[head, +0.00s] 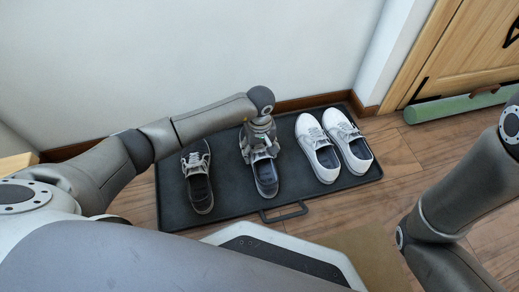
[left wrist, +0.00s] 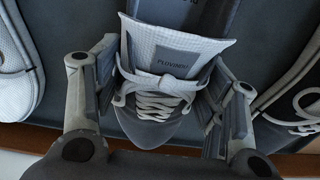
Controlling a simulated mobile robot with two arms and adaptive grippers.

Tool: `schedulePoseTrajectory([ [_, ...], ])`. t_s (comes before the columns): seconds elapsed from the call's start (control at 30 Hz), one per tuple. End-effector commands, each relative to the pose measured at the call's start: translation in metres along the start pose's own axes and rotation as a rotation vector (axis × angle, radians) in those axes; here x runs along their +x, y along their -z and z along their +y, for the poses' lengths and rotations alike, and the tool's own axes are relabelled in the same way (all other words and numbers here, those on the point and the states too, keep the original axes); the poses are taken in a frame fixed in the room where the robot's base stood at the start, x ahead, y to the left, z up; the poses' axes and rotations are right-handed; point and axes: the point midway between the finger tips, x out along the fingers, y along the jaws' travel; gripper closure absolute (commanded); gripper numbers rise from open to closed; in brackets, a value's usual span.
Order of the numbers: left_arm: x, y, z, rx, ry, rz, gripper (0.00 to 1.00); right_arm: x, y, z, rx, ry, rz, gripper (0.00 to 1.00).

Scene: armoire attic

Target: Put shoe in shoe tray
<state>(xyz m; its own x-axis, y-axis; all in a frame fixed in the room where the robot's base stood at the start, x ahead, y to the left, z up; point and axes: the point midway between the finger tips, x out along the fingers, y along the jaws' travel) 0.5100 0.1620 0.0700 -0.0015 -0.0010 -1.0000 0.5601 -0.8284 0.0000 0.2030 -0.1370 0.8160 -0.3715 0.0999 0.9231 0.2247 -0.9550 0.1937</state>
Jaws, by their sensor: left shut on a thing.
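A dark shoe tray (head: 232,205) with a front handle lies on the floor against the wall. My left gripper (head: 259,145) is over its middle, shut on a grey shoe (head: 266,181) at the tongue and laces. In the left wrist view the held shoe (left wrist: 165,60) shows between both fingers, with light laces. Its toe is partly hidden behind the gripper. The shoe is over or on the tray, toe toward the wall; I cannot tell if its sole touches. A similar grey shoe (head: 199,185) stands to its left in the tray. My right gripper is out of view.
A pair of white shoes (head: 319,148) stands in the right part of the tray. A wooden armoire door (head: 465,55) and a green roll (head: 455,106) are at the upper right. A tan box or mat (head: 375,255) lies in front. The white wall is close behind the tray.

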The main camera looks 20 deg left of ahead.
Motion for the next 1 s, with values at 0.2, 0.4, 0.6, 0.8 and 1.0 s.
schedulePoseTrajectory([
  [0.2,0.003,0.000,0.000,0.000,0.000,0.001,0.19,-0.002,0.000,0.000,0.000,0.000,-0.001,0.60],
  [0.4,0.003,0.000,0.000,0.000,0.000,0.000,0.13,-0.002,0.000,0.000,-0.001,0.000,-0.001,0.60],
  [0.6,0.002,0.000,0.000,0.000,0.000,0.000,0.13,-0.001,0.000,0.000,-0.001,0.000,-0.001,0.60],
  [0.8,-0.018,0.001,0.000,0.000,-0.001,0.003,0.13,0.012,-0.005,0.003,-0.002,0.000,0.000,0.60],
  [1.0,-0.058,0.001,0.000,0.001,-0.001,0.004,0.13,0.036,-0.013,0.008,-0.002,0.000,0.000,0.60],
])
